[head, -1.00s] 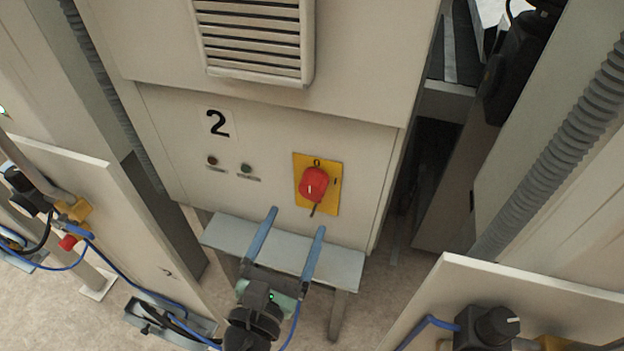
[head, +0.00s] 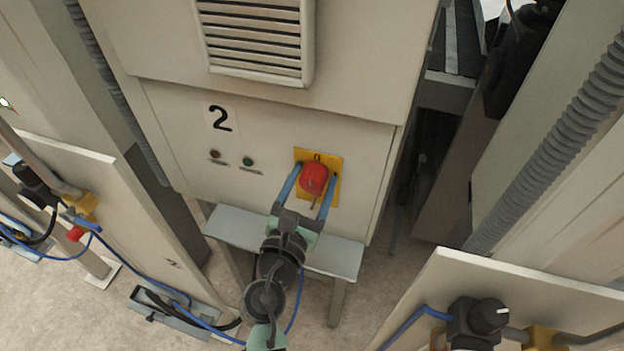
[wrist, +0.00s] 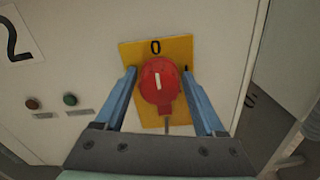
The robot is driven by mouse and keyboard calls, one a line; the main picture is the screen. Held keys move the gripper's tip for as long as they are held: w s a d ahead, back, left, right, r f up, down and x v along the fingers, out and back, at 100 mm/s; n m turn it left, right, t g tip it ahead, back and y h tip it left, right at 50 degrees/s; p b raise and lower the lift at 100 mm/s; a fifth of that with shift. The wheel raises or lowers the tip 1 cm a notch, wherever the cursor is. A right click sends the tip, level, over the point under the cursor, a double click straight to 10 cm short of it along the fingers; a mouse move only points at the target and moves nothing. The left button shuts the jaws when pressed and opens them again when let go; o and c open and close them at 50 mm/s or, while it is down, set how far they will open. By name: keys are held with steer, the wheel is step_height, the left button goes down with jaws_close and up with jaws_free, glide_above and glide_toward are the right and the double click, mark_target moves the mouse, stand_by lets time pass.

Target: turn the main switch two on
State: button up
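The main switch two is a red rotary knob (head: 314,179) on a yellow plate (head: 333,160), on the cabinet front right of the label "2" (head: 220,118). In the wrist view the knob (wrist: 160,82) has a white mark that points up toward the "0" on the plate (wrist: 181,50). My gripper (head: 315,175) is open, with one blue finger on each side of the knob. The "I" mark is partly hidden by the right finger.
A grey shelf (head: 232,228) juts out below the switch, under my arm. Two small indicator buttons (head: 247,162) sit left of the knob. A vent (head: 255,42) is above. A beige panel with a black knob (head: 489,316) stands at lower right.

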jaws_close()
steer(key=m+b, duration=0.2)
steer(key=m, duration=0.1)
steer(key=shift+f+m, duration=0.15)
steer(key=shift+m, duration=0.25)
steer(key=m+b, duration=0.3)
steer(key=m, duration=0.2)
steer(key=shift+b, duration=0.3)
steer(key=m+b, duration=0.3)
steer(key=m, duration=0.2)
steer(key=shift+f, duration=0.1)
steer(key=shift+m+b, duration=1.5)
steer(key=shift+m, duration=0.6)
